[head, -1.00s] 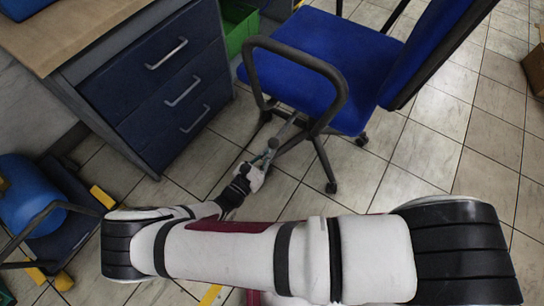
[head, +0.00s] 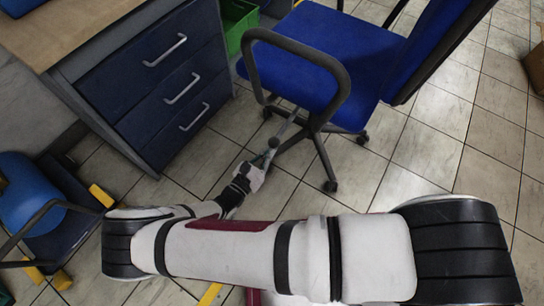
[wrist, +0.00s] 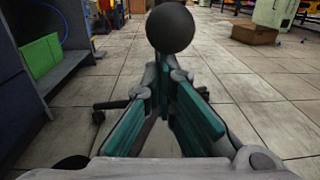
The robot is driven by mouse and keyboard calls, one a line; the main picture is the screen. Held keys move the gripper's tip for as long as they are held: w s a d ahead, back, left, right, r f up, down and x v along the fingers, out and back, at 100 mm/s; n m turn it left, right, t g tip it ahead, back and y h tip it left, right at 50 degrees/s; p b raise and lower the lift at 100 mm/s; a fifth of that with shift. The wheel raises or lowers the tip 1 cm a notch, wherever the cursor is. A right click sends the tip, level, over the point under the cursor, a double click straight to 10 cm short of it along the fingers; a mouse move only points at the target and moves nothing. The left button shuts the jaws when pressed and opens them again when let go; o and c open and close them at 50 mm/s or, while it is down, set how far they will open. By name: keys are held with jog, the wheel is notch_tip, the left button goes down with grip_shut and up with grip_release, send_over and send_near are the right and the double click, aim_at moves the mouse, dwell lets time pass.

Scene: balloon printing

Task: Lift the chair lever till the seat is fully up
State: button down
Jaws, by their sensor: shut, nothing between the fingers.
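The blue chair (head: 318,58) stands right of the drawer cabinet in the head view. Its lever shows as a thin grey rod ending in a dark ball knob (head: 274,142), below the front of the seat. In the wrist view the knob (wrist: 171,27) is large and round, just beyond and above the fingertips. My gripper (head: 262,160) reaches up to the knob from the lower left. In the wrist view my gripper (wrist: 165,77) is shut, its teal-padded fingers meeting at the tips, with nothing between them. I cannot tell whether the fingertips touch the knob or rod.
The drawer cabinet (head: 160,95) is left of my gripper, with a green bin (head: 238,24) behind it. A cardboard box (wrist: 255,33) sits on the floor further off.

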jog(key=s+a+f+b, duration=0.3)
jog(key=s+a+b, duration=0.2)
jog(key=s+a, duration=0.2)
jog(key=shift+s+a+f, duration=0.3)
jog(key=shift+s, duration=0.85)
dwell(0.5)
